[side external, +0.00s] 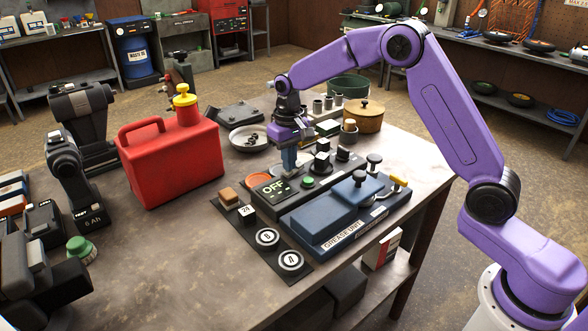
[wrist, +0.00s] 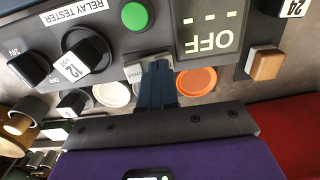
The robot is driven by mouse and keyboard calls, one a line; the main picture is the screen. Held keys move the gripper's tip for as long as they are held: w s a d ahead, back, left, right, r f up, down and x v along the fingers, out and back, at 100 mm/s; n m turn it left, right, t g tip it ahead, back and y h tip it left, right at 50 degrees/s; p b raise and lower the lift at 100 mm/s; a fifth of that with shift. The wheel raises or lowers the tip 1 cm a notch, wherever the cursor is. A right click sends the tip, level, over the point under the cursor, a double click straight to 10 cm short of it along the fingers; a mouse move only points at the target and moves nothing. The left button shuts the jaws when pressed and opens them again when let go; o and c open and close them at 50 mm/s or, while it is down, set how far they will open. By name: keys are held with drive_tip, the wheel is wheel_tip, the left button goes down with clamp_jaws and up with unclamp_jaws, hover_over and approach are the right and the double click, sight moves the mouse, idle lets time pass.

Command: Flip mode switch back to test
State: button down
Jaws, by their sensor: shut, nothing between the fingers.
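The relay tester (side external: 270,200) lies on the bench, and its display reads OFF (side external: 273,186). In the wrist view the panel appears upside down, with the OFF display (wrist: 212,35), a green button (wrist: 135,16) and a black knob (wrist: 83,50) marked 12. A small grey label plate (wrist: 133,70) at the panel edge is partly covered by my fingers. My gripper (side external: 290,168) points down at the panel's far edge, its blue fingers shut and empty; they also show in the wrist view (wrist: 157,75). I cannot tell which control is the mode switch; it may be hidden behind the fingers.
A blue grease unit (side external: 335,215) sits close on the right of the tester. A red fuel can (side external: 170,165) stands to the left. An orange dish (wrist: 195,81) and a white dish (wrist: 112,94) lie beyond the panel edge.

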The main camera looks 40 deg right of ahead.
wheel_tip(320, 180, up, 7)
idle(0.9)
drive_tip(key=s+a+r+n, duration=0.1)
drive_tip(key=s+a+n, duration=0.2)
drive_tip(key=s, duration=0.7)
drive_tip(key=s+a+r+n, duration=0.1)
drive_tip(key=s+a+n, duration=0.15)
drive_tip(key=s, duration=0.65)
drive_tip(key=s+d+f+n, duration=0.1)
drive_tip(key=s+d+n, duration=0.2)
drive_tip(key=s, duration=0.7)
drive_tip(key=s+d+f+n, duration=0.2)
drive_tip(key=s+d+n, duration=0.2)
drive_tip(key=s, duration=0.6)
drive_tip(key=shift+s+d, duration=0.4)
drive_tip(key=shift+d, duration=0.05)
